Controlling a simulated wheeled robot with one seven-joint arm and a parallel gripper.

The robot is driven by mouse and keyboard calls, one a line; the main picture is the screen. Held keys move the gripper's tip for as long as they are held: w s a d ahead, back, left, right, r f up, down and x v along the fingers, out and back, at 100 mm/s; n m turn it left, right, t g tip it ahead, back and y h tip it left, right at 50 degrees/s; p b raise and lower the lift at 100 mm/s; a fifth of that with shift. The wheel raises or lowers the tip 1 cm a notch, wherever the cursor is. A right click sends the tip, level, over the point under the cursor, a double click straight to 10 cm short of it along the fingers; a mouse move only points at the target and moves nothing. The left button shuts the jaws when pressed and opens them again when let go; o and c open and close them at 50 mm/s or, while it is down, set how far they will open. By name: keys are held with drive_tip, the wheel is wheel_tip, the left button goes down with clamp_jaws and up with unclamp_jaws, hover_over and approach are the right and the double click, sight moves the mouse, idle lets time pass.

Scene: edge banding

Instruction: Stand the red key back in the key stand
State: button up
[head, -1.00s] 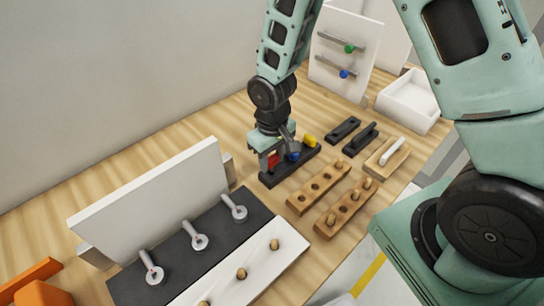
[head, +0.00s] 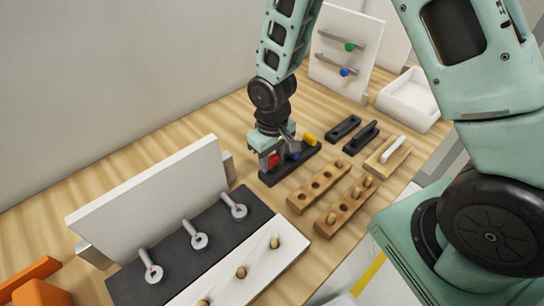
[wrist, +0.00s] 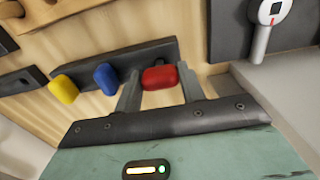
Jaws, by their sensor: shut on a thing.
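My gripper (wrist: 160,92) is shut on the red key (wrist: 160,77), with one finger on each side of its rounded head. In the head view my gripper (head: 271,165) is pointing down at the near left end of the black key stand (head: 277,180), and the red key (head: 274,160) shows between the fingers. The stand also shows in the wrist view (wrist: 140,54). The blue key (wrist: 105,77) and the yellow key (wrist: 63,88) are in a row beside the red one at the stand. The red key's shaft is hidden, so I cannot tell how deep it sits.
Two wooden peg blocks (head: 319,187) lie to the right of the stand. Two black handled pieces (head: 343,129) lie behind it. A dark mat (head: 172,247) with several ring-headed tools and a white upright panel (head: 150,200) are at the left.

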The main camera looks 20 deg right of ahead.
drive_tip(key=shift+f+b, duration=0.6)
drive_tip(key=shift+f, duration=0.2)
idle(0.6)
drive_tip(key=o, duration=1.1)
drive_tip(key=shift+c, duration=0.2)
drive_tip(key=shift+r+p, duration=2)
drive_tip(key=shift+r, duration=0.55)
